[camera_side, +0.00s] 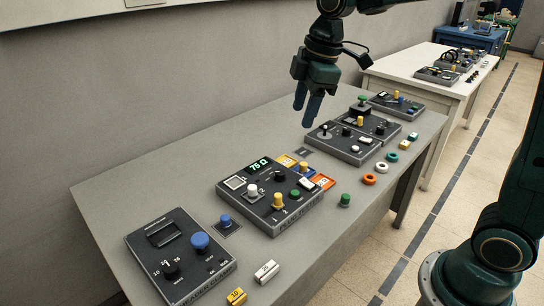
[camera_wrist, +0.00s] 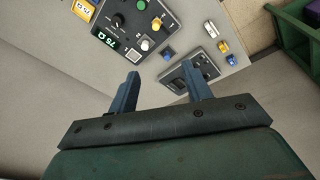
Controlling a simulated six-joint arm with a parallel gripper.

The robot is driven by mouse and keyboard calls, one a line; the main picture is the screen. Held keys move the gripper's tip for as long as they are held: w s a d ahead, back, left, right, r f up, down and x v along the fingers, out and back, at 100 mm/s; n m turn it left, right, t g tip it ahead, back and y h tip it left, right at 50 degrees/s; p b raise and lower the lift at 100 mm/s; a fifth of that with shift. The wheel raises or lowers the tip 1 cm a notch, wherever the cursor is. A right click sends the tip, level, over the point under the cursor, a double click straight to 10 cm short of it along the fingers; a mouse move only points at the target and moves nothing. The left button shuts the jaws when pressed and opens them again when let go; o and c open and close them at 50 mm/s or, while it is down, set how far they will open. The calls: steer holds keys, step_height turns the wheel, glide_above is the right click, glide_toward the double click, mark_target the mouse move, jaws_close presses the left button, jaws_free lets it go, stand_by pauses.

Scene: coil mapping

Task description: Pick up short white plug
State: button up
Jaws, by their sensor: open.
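My gripper (camera_side: 304,108) is open and empty, pointing down above the table behind the panels. A white block (camera_side: 267,271) lies at the table's front edge and shows in the wrist view (camera_wrist: 210,29). I cannot tell for certain which one the task names. The gripper touches neither.
Yellow peg (camera_side: 278,200) and green knob (camera_side: 296,194) crowd the panel. A yellow block (camera_side: 237,296) lies near the white block. Further panels (camera_side: 352,142) and coloured rings (camera_side: 369,179) are at right. The table's back left is clear.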

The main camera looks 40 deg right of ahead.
steer(key=w+a+f+n+g, duration=0.1)
steer(key=w+f+n+g, duration=0.1)
steer(key=w+f+n, duration=0.6)
steer(key=w+f, duration=0.5)
steer(key=w, duration=0.1)
steer(key=shift+w+f+n+y, duration=0.25)
steer(key=shift+n+y, duration=0.05)
steer(key=shift+a+f, duration=0.1)
glide_above(253, 187)
steer(key=shift+w+d+f, duration=0.15)
steer(key=shift+d+f, duration=0.05)
steer(key=shift+f, duration=1.9)
steer(key=shift+w+d+f, duration=0.1)
steer(key=shift+d+f, duration=0.05)
steer(key=shift+f, duration=1.95)
steer(key=shift+s+a+f, duration=0.1)
steer(key=shift+a+f, duration=0.05)
steer(key=shift+f, duration=1.15)
steer(key=shift+a+f, duration=0.15)
steer(key=shift+f, duration=1.1)
steer(key=c, duration=1.1)
